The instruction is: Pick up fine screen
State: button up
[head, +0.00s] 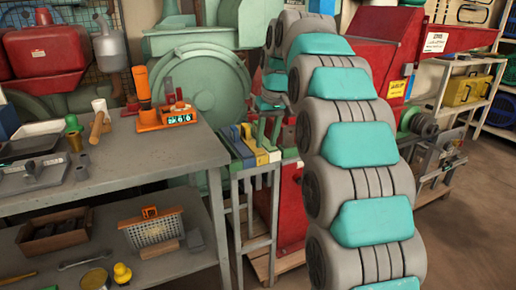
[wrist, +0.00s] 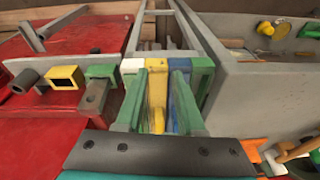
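A row of slim panels with coloured ends stands in a narrow rack (head: 259,182) beside the bench. In the wrist view their ends are white (wrist: 133,66), yellow (wrist: 157,90), blue (wrist: 184,100) and green (wrist: 202,68). No label shows which is the fine screen. My gripper (wrist: 166,68) is above this row with its two green fingers apart. The yellow end and part of the blue one show between the fingers. I cannot tell whether the fingers touch them. A mesh panel with an orange tag (head: 155,229) stands on the bench's lower shelf.
A grey bench (head: 130,160) stands left of the rack, holding an orange digital device (head: 178,118) and small tools. A red machine (head: 372,45) stands behind my arm. Open floor (head: 475,215) lies at the right.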

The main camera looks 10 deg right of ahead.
jog(key=w+d+r+n+t+p, duration=0.1)
jog(key=w+r+p, duration=0.1)
jog(key=w, duration=0.4)
jog(key=w+d+r+t+p, duration=0.1)
jog(key=w+r, duration=0.1)
jog(key=w, duration=0.5)
jog(key=shift+a+x, duration=0.2)
jog(key=shift+x, duration=1.85)
jog(key=shift+a+x, duration=0.25)
jog(key=shift+x, duration=1.8)
jog(key=shift+s, duration=0.1)
grip_shut()
